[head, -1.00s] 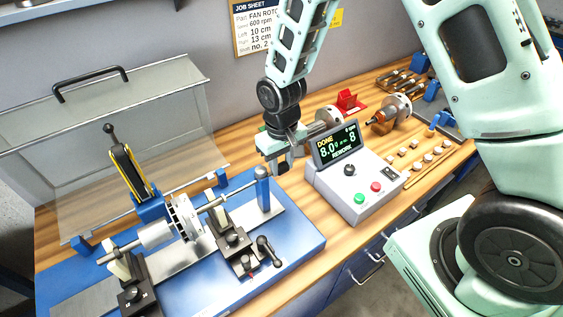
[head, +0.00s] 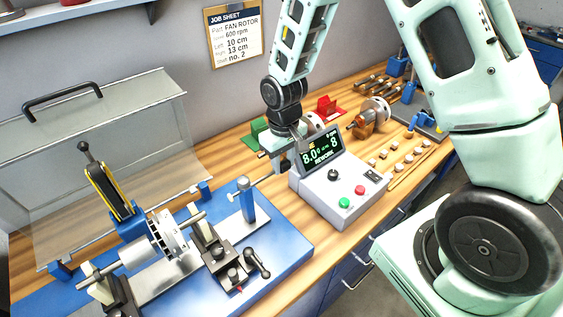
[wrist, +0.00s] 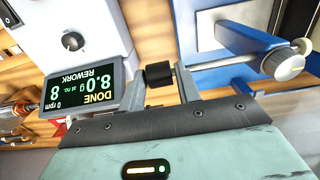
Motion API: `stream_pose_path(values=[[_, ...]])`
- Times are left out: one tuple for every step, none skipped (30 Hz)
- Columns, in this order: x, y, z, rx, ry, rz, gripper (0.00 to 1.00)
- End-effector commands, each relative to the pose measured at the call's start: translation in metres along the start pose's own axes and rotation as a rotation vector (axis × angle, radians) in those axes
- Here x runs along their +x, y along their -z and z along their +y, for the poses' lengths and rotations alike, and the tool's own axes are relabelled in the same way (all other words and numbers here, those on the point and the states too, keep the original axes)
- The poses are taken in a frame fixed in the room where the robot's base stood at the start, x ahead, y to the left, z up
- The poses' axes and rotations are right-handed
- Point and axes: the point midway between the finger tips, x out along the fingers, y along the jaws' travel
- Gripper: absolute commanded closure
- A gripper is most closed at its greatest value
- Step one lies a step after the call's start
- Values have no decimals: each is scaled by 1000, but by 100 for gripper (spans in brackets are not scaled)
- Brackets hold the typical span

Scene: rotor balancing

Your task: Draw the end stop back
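The end stop is a rod through a blue post (head: 246,203) at the right end of the balancing machine. Its rounded grey tip (wrist: 288,64) shows on the far side of the post in the wrist view, and its black knob (wrist: 160,73) lies between my fingers. My gripper (head: 281,167) is shut on that knob, right of the post; a length of rod shows between post and gripper. The fan rotor (head: 172,233) sits on its shaft across the supports. The shaft's right end (head: 199,216) stands apart from the post, with a gap between.
The control box (head: 337,190) stands close to the right of my gripper; its screen reads DONE, 8.0 g, REWORK. A clear guard (head: 120,165) stands behind the machine. Small weights (head: 397,157) lie right of the box. A job sheet (head: 235,37) hangs on the wall.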

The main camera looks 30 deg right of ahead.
Motion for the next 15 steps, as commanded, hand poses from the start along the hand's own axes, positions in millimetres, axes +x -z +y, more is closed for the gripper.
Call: stream_pose_path(values=[[0,0,0,0,0,1,53],[0,0,0,0,0,1,53],[0,0,0,0,0,0,53],[0,0,0,0,0,0,53],[0,0,0,0,0,0,53],[0,0,0,0,0,0,53],[0,0,0,-1,0,0,53],[0,0,0,-1,0,0,53],[0,0,0,-1,0,0,53],[-1,0,0,-1,0,0,53],[-2,0,0,0,0,1,53],[-3,0,0,0,0,1,53],[-5,1,0,0,0,2,53],[-8,1,0,0,0,2,53],[-12,1,0,0,0,3,53]])
